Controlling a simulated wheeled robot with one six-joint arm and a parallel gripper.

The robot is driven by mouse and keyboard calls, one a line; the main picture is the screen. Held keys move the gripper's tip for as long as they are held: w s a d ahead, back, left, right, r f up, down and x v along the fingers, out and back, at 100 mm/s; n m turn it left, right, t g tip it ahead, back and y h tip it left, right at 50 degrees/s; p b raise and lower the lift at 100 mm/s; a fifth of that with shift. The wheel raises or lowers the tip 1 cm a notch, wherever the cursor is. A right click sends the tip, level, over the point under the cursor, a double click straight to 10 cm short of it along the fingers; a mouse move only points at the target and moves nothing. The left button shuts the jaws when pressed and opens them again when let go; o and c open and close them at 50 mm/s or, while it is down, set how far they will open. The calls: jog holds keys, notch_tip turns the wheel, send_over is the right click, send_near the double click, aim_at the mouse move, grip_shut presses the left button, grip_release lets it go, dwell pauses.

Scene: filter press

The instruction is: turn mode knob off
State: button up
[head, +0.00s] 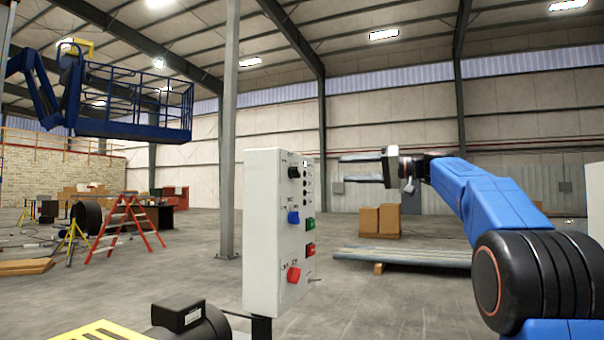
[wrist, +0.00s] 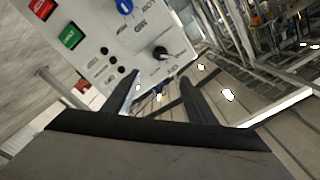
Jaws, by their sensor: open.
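The white control box (head: 262,240) stands upright left of centre in the head view. Its face carries a black knob (head: 294,172) at the top, a blue knob (head: 293,217) below it and a red knob (head: 293,274) near the bottom. The labels are too small to read surely, so I cannot tell which is the mode knob. My gripper (head: 341,169) is open and empty, right of the box at about the black knob's height, with a gap between. In the wrist view, the black knob (wrist: 160,53) shows just beyond my open fingertips (wrist: 157,82); the blue knob (wrist: 125,6) is partly cut off.
A green button (head: 310,224) and a red button (head: 310,250) sit beside the knobs, under a column of small black indicators (head: 307,183). A small lever (head: 314,280) sticks out low on the box. Black and yellow machinery (head: 185,315) lies in front. Free space surrounds my gripper.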

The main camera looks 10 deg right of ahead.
aim_at(295, 172)
jog(key=x, duration=1.6)
jog(key=shift+w+a, duration=0.2)
jog(key=shift+a, duration=0.2)
jog(key=shift+f, duration=0.1)
jog(key=c, duration=1.1)
